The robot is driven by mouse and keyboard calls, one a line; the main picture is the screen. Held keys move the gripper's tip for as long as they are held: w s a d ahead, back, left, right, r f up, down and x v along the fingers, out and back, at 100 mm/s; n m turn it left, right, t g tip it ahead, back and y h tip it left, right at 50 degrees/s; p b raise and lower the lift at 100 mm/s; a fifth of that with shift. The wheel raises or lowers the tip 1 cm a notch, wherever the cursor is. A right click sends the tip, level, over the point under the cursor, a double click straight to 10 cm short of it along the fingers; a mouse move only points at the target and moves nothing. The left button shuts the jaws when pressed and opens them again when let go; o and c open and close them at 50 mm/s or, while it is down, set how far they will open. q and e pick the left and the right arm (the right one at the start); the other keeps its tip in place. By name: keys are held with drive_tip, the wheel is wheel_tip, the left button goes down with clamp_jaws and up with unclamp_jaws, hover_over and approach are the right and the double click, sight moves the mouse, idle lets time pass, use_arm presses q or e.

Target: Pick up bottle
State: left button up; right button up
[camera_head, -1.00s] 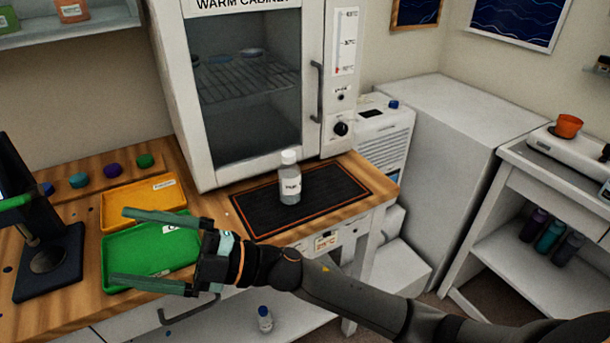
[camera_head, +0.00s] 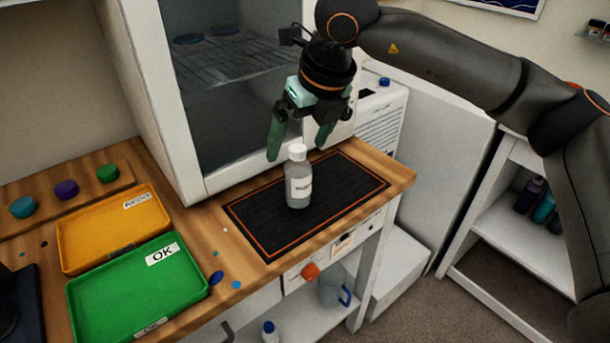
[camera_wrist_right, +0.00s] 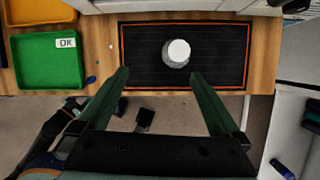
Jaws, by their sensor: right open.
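A clear bottle (camera_head: 298,187) with a white cap and a label stands upright on the black mat (camera_head: 345,187) with an orange border. My right gripper (camera_head: 298,150) is open and empty, pointing down, with its green fingers near the height of the bottle's cap. In the right wrist view the bottle (camera_wrist_right: 176,53) stands ahead of the gap between the open fingers (camera_wrist_right: 160,78), not between them. My left gripper is not in view.
The warm cabinet (camera_head: 180,110) stands right behind the mat. A green OK tray (camera_head: 120,305) and an orange tray (camera_head: 95,243) lie to the left on the wooden bench. Another small bottle (camera_head: 269,332) is on the shelf below.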

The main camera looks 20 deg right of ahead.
sight(297, 169)
drive_tip(key=shift+m+t+h, duration=0.3)
drive_tip(key=shift+h, duration=0.1)
drive_tip(key=x, duration=0.3)
drive_tip(key=d+x, duration=0.1)
drive_tip(key=x, duration=0.3)
drive_tip(key=d+x, duration=0.1)
drive_tip(key=x, duration=0.3)
drive_tip(key=shift+w+a+f+p, duration=0.1)
drive_tip(key=shift+w+f+p, duration=0.05)
drive_tip(key=shift+w+p, duration=0.25)
drive_tip(key=c, duration=1.5)
drive_tip(key=shift+w, duration=0.1)
clamp_jaws()
